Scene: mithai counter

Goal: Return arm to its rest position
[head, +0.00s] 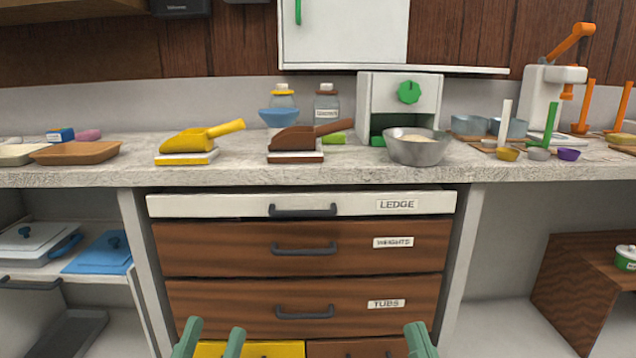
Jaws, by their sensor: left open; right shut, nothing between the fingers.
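My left gripper (213,328) shows at the bottom of the head view, left of centre. Its two green fingers are apart with nothing between them. My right gripper (415,328) shows at the bottom, right of centre. Its green fingers are together and hold nothing. Both grippers appear low in front of the drawer unit, overlapping the picture of its lower drawers. The rest of both arms is out of view.
The counter (350,175) holds a yellow scoop (195,138), a brown scoop (300,138), a metal bowl (416,148) and a white machine (385,95). Below are closed drawers labelled ledge (240,206), weights (220,250) and tubs (230,305). Open shelves flank them.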

